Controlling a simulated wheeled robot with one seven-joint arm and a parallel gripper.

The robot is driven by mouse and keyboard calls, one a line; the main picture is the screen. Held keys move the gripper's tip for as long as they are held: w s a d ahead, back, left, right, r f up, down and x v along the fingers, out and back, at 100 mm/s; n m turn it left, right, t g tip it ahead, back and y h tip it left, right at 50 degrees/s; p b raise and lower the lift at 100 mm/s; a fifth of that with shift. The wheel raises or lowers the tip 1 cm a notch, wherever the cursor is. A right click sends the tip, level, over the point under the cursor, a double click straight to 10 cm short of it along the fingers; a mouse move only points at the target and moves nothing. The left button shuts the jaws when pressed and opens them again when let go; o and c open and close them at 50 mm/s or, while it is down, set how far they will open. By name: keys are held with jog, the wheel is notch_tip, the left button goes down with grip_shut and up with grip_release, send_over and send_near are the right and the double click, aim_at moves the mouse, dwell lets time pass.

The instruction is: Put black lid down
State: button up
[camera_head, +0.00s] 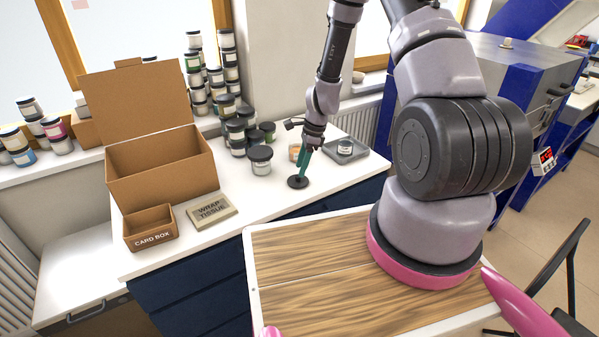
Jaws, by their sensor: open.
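The black lid (297,182) lies flat on the white counter, near its front edge. My gripper (303,166) is directly above the lid, pointing down, with its teal fingers open. The fingertips are at or just above the lid; I cannot tell whether they touch it. A jar with a black top (260,160) stands just left of my gripper. A small orange-brown jar (294,152) is partly hidden behind the fingers.
A grey tray (361,155) holding a jar is right of my gripper. Several stacked jars (236,137) stand behind. At left are an open cardboard box (160,170), a small card box (150,228) and a wrap tissue pack (212,211). The counter between the pack and lid is clear.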

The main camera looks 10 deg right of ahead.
jog(key=s+d+r+n+t, duration=0.1)
jog(key=s+r+n+t, duration=0.2)
jog(key=r, duration=1.4)
jog(key=s+d+r+n, duration=0.15)
jog(key=r+n, duration=0.25)
jog(key=r, duration=1.2)
jog(key=s+d+r+n+t+h, duration=0.1)
jog(key=s+d+r+n+t, duration=0.1)
jog(key=s+r+n, duration=0.6)
jog(key=s+r+t, duration=0.1)
jog(key=s+r, duration=0.5)
jog(key=s, duration=0.3)
jog(key=shift+s+t, duration=0.4)
